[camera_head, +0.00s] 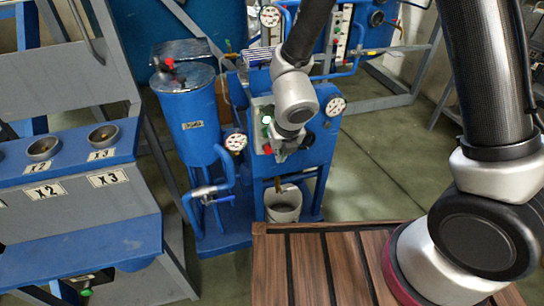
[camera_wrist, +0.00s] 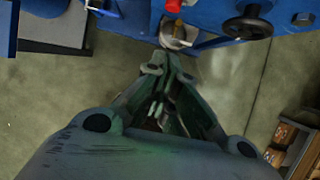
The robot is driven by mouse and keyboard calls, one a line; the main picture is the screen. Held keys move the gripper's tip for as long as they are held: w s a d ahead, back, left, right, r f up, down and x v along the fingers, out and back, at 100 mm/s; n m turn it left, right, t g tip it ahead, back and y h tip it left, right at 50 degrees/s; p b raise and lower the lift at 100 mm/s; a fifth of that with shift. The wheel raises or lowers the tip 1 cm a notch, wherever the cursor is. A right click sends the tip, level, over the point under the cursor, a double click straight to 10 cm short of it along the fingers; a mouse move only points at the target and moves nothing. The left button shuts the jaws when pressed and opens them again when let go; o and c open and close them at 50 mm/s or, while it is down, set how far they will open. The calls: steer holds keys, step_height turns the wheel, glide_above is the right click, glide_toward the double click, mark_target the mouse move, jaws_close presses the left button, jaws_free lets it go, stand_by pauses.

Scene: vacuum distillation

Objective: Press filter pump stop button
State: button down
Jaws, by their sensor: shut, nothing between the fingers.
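The blue pump unit (camera_head: 325,140) stands at the centre of the head view, with a pale control panel on its front. A green button (camera_head: 266,120) shows on the panel, and a small red button (camera_head: 267,149) sits below it. My gripper (camera_head: 281,156) is in front of the panel, just right of the red button, and hides part of the panel. I cannot tell whether it touches the panel. In the wrist view my gripper (camera_wrist: 167,58) is shut and empty, its fingertips together. A red part (camera_wrist: 174,5) at the top edge cannot be identified for sure.
A blue tank (camera_head: 190,115) and gauges (camera_head: 236,142) stand beside the panel. A white bucket (camera_head: 284,205) sits below; it also shows in the wrist view (camera_wrist: 184,43). A black handwheel (camera_wrist: 248,27) is at upper right. A slatted wooden table (camera_head: 330,262) is in front.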

mark_target(268, 149)
steer(key=w+a+f, duration=0.2)
steer(key=w+f, duration=0.5)
steer(key=f, duration=0.1)
steer(key=shift+f, duration=0.4)
stand_by(0.3)
steer(key=shift+w+a, duration=0.1)
steer(key=shift+w, duration=0.05)
